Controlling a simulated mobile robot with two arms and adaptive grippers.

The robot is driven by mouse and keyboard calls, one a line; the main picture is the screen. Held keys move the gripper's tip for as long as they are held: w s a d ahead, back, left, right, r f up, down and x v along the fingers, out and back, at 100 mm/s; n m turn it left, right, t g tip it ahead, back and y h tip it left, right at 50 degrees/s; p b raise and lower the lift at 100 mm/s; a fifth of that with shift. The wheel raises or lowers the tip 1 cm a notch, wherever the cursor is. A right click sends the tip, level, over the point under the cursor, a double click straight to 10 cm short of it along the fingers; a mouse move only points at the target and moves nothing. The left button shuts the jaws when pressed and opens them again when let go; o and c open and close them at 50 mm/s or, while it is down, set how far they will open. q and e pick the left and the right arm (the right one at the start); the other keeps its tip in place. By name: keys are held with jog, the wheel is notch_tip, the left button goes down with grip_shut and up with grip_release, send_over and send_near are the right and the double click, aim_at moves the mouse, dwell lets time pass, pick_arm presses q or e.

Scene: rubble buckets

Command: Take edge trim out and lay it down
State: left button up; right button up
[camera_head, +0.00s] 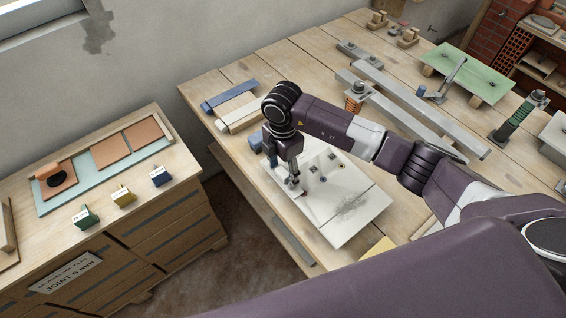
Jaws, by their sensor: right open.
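My right gripper (294,185) points down over a pale panel (345,208) with small holes, knobs and a dark smudge. Its fingers are open, with the tips at or just above the panel's left part; I cannot tell if they touch it. No piece is clearly seen between the fingers. I cannot tell which piece is the edge trim. A blue strip (229,96) and a cream strip (240,118) lie on the wooden table behind the gripper. My left gripper is not in view.
Long grey bars (440,128) and a green board (467,73) lie on the table (300,55). A lower bench (130,205) at left bears terracotta tiles (128,143) and small labelled blocks (123,197). A floor gap (245,235) separates them.

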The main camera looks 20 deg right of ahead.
jog(key=c, duration=1.4)
